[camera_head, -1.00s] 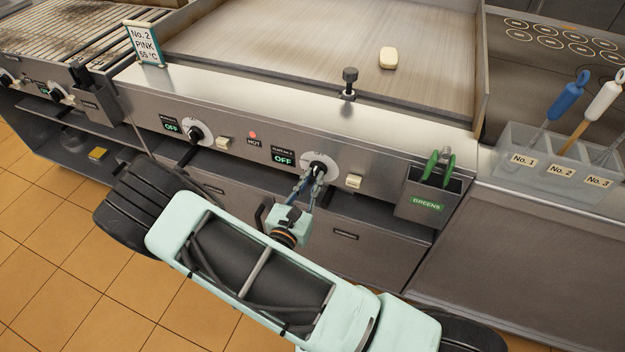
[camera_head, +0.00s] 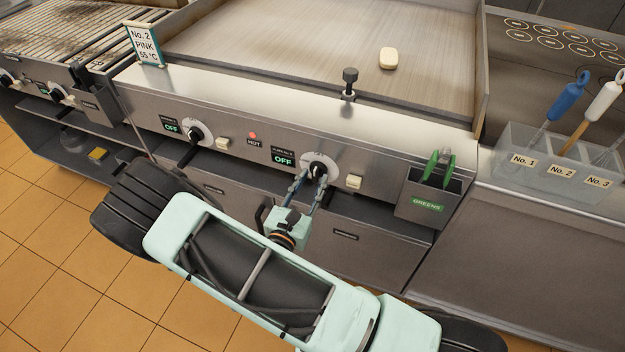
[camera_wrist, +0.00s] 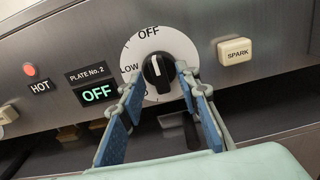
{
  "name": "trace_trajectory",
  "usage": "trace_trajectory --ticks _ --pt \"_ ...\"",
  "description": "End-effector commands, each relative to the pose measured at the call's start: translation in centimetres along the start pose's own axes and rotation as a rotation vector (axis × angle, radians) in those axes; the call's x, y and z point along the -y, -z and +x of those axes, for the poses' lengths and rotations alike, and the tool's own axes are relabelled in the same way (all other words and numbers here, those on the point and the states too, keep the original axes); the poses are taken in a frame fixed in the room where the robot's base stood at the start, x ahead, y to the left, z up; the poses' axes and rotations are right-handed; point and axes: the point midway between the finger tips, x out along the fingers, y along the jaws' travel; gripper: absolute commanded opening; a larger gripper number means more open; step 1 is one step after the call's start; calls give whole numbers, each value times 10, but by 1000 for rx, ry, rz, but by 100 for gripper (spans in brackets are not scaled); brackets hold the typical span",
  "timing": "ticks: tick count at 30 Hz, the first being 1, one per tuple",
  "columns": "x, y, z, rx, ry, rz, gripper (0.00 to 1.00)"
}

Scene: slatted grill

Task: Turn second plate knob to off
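The second plate knob (camera_wrist: 159,72) is black on a white dial marked OFF and LOW; in the wrist view its white line points up toward OFF. The display (camera_wrist: 97,94) beside it, under the label PLATE No. 2, reads OFF in green. In the head view the knob (camera_head: 318,170) sits on the front panel of the flat griddle. My gripper (camera_wrist: 158,88) is open, with its blue-padded fingers apart on either side below the knob. No contact with the knob shows. In the head view my gripper (camera_head: 309,184) is just below the dial.
A SPARK button (camera_wrist: 236,50) is right of the dial and a red HOT light (camera_wrist: 30,70) is at the left. Another knob (camera_head: 195,134), with an OFF display, is further left. A GREENS holder (camera_head: 428,200) with green-handled tongs hangs at right.

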Motion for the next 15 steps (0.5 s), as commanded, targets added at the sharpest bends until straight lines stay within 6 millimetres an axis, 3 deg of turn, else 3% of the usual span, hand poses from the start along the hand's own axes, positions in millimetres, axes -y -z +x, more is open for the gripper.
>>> trace_trajectory --ticks 15 --pt "-1 0 -98 -2 -3 0 30"
